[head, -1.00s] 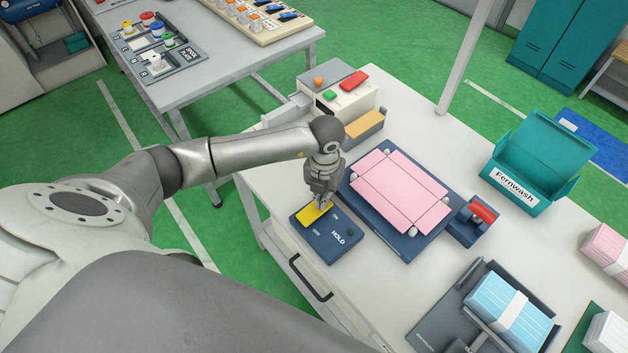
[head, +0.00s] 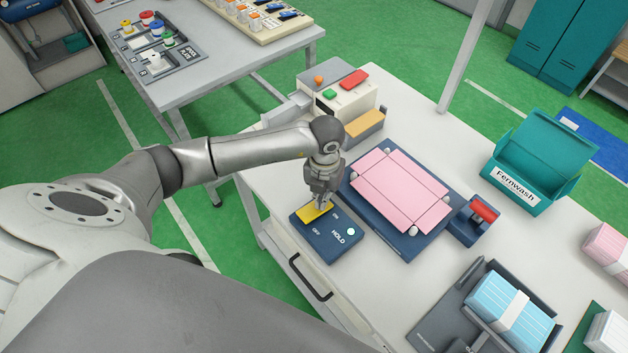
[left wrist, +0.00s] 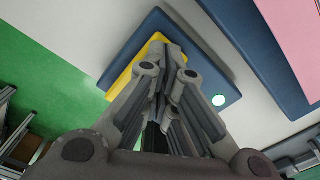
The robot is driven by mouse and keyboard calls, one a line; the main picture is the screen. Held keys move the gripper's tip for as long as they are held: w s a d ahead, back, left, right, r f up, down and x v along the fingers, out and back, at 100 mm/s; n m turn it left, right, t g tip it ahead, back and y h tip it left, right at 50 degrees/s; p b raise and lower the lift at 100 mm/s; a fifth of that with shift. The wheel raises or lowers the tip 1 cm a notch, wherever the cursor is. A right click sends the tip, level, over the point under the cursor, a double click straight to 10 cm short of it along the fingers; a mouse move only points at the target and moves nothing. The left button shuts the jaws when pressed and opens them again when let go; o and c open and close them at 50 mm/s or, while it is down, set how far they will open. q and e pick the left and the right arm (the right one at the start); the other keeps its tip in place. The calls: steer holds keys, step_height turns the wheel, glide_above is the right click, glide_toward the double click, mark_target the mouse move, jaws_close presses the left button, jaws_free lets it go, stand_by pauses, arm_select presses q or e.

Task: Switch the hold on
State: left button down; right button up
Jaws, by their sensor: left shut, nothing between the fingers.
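The blue HOLD switch box (head: 322,247) sits on the white table, with a yellow rocker (head: 311,215) and ON and OFF lettering. Its small round lamp (head: 351,231) is lit pale; the lamp also glows in the left wrist view (left wrist: 219,100). My left gripper (head: 319,205) is shut and empty, its fingertips down at the yellow rocker. In the left wrist view the fingers cover part of the yellow rocker (left wrist: 124,78); whether they touch it I cannot tell. My right gripper is not in view.
A blue plate with a pink sheet (head: 400,190) lies just right of the box, beside a red-handled part (head: 483,209). A control unit with red and green buttons (head: 340,97) stands behind. A teal Fernwash box (head: 538,160) and blue packs (head: 510,308) stand further right.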

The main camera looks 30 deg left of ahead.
arm_select(q)
steer(key=shift+r+p, duration=2.05)
steer(key=shift+r, duration=1.2)
steer(key=shift+f, duration=0.1)
